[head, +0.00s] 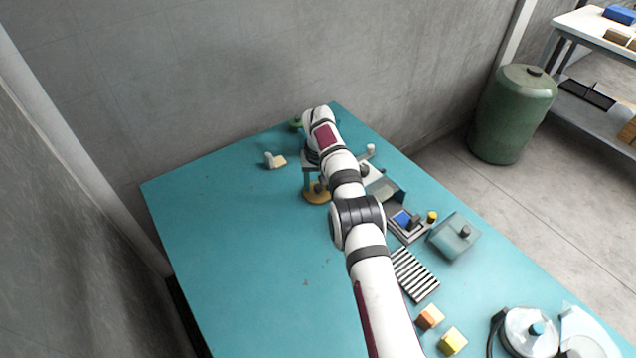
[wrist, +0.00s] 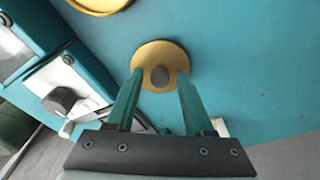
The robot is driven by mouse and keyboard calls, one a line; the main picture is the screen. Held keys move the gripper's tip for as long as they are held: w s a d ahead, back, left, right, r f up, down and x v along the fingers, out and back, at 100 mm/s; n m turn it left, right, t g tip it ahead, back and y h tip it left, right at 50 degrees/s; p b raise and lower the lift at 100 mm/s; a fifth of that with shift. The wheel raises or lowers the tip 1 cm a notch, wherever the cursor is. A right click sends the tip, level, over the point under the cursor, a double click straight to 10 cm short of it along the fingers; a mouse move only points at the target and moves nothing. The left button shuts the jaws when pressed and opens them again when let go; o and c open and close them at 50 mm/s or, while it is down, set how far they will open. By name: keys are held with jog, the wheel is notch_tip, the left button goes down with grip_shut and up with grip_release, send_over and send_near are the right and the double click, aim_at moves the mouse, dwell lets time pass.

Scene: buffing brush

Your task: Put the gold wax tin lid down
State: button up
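The gold wax tin lid (wrist: 149,52) is a round gold disc with a dark grey knob (wrist: 160,76). It appears to lie flat on the teal table, though its exact height is hard to judge. It also shows in the head view (head: 317,198) below the end of my arm. My gripper (wrist: 159,74) has its two green fingers on either side of the knob, with a visible gap on both sides, so it looks open. Part of another round gold thing (wrist: 100,5), perhaps the tin, shows at the top edge of the wrist view. My arm seems to hide it in the head view.
A small pale object (head: 274,161) lies to the far left. A blue-topped tray (head: 404,224), striped mat (head: 414,274) and blocks (head: 430,317) are on the right. The left table is clear.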

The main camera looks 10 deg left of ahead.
aim_at(319, 197)
notch_tip(319, 197, up, 12)
jog(key=s+r, duration=0.1)
jog(key=s+d+r+m, duration=0.4)
jog(key=s+d+r, duration=0.75)
jog(key=s, duration=0.25)
jog(key=s+d+f+m, duration=0.2)
jog(key=s, duration=1.2)
jog(key=s+d+f+m+g+y, duration=0.1)
jog(key=s+d+f+m, duration=0.1)
jog(key=s, duration=1.3)
jog(key=shift+d+g, duration=0.3)
jog(key=shift+d, duration=0.45)
